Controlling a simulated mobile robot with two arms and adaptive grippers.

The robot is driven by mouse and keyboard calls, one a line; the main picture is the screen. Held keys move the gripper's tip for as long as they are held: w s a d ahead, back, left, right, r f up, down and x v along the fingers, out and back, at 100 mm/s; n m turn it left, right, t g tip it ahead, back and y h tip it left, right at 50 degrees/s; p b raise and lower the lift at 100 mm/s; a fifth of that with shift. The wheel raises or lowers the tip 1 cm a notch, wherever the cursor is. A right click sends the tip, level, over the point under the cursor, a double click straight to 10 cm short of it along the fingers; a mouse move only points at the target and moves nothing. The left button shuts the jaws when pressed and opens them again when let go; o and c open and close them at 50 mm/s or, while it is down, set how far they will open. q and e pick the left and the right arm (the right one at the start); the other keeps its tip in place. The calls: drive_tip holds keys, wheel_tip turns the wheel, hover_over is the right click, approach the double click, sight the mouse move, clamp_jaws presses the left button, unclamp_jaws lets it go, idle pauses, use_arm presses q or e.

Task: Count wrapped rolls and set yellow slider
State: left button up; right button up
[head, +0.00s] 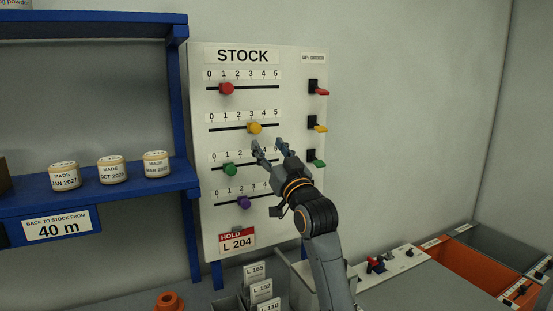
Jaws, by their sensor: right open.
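The white STOCK board (312,200) has several horizontal sliders on 0 to 5 scales. The yellow slider (255,128) is in the second row, at about 3. Three pale wrapped rolls stand upright on the blue shelf (130,190): one marked JAN 2027 (65,176), one OCT 2026 (112,170), one MAR with an unclear year (157,165). My right gripper (269,147) is open and empty in front of the board, just below and right of the yellow knob. Whether a finger touches the knob cannot be told. My left gripper is not in view.
The red slider (227,88) is near 1, the green slider (230,169) near 1, the purple slider (243,202) near 2. Red, yellow and green levers (319,127) line the board's right side. Cards (261,290) and an orange ring (168,302) stand below.

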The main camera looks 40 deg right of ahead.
drive_tip(key=shift+v, duration=2.1)
